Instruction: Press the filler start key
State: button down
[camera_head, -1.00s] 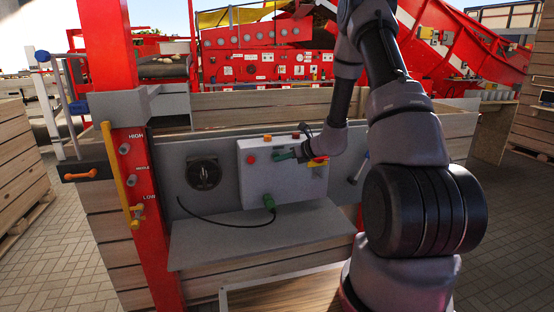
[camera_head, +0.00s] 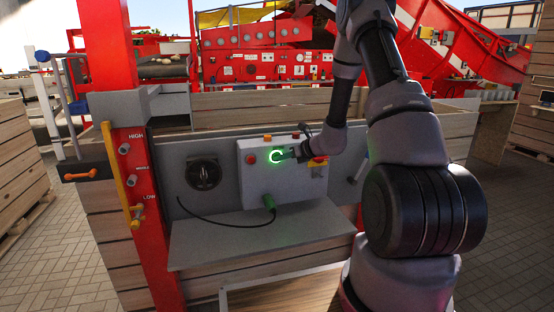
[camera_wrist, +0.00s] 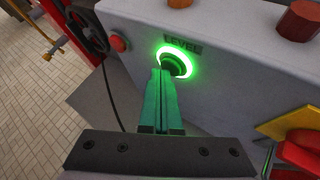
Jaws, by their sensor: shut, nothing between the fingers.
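The light grey control box (camera_head: 255,185) stands on the grey panel in the head view. A round key with a bright green lit ring (camera_head: 275,156) is on its face; it also shows in the wrist view (camera_wrist: 184,58), below a label that reads "LEVEL". My gripper (camera_head: 284,155) is shut and empty, and its fingertips are at the lit key. In the wrist view my gripper (camera_wrist: 162,72) points at the key's dark centre, its tips overlapping the lower left of it. I cannot tell whether they touch or press it.
A red button (camera_wrist: 118,43) is left of the lit key. An amber lamp (camera_head: 267,138) and a red-brown knob (camera_wrist: 299,21) are on top. A red and yellow switch (camera_wrist: 295,140) is at the right. A black cable (camera_head: 222,222) hangs below the box.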

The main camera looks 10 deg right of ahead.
jog(key=shift+s, duration=0.65)
jog(key=s, duration=0.5)
jog(key=shift+d, duration=0.1)
dwell(0.5)
jog(key=s+a+r+n+g+y, duration=0.15)
jog(key=s+a+r+n, duration=0.25)
jog(key=s+r+n, duration=0.45)
jog(key=s+a+r+n+g, duration=0.3)
jog(key=s+a+r+n, duration=0.25)
jog(key=r, duration=0.65)
jog(key=s+d+r+n+t+h, duration=0.1)
jog(key=s+d+r+n+h, duration=0.2)
jog(key=s, duration=0.5)
jog(key=s+d+r+n+t+h, duration=0.1)
jog(key=s+d+r+n+h, duration=0.3)
jog(key=s+r+n, duration=0.3)
jog(key=s+d+n, duration=0.1)
jog(key=n, duration=0.1)
jog(key=shift+s+d+n, duration=0.15)
jog(key=shift+s+n, duration=0.1)
jog(key=shift+n, duration=0.15)
